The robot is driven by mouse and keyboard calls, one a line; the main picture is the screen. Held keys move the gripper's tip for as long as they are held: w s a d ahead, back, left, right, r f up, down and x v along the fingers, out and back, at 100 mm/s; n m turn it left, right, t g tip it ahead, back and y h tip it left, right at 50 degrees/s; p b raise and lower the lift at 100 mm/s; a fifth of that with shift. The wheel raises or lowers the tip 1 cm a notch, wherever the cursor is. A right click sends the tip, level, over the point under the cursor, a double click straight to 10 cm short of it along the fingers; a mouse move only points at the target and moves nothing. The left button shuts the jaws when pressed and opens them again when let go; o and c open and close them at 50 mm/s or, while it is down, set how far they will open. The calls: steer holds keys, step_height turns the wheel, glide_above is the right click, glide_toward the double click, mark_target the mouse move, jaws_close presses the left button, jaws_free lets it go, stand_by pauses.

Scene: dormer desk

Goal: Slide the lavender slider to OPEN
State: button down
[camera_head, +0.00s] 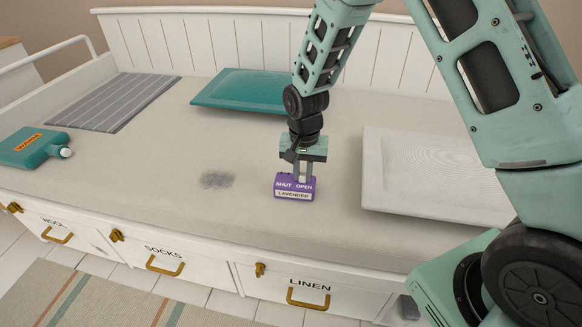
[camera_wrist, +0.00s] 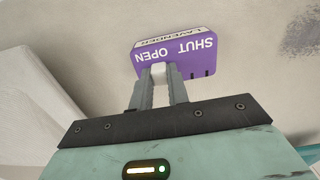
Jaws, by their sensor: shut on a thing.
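The lavender slider (camera_head: 293,187) is a small purple block on the pale mattress, with SHUT at left and OPEN at right above a LAVENDER label. In the wrist view the block (camera_wrist: 183,57) appears upside down, with OPEN at left. My gripper (camera_head: 302,178) is lowered to the block's back edge, at the OPEN side. In the wrist view its fingers (camera_wrist: 159,82) are closed around a small pale knob (camera_wrist: 158,68) beside the word OPEN. Dark marks show along the block's edge on the SHUT side. The fingers partly hide the knob.
A teal cushion (camera_head: 240,89) lies behind, a white cushion (camera_head: 430,175) at right. A dark smudge (camera_head: 217,180) marks the mattress. Labelled drawers (camera_head: 165,262) line the front.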

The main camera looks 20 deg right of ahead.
mark_target(303, 174)
steer(key=c, duration=1.3)
jaws_free()
steer(key=shift+r, duration=0.1)
step_height(303, 174, up, 17)
steer(key=p, duration=0.4)
steer(key=shift+r, duration=0.1)
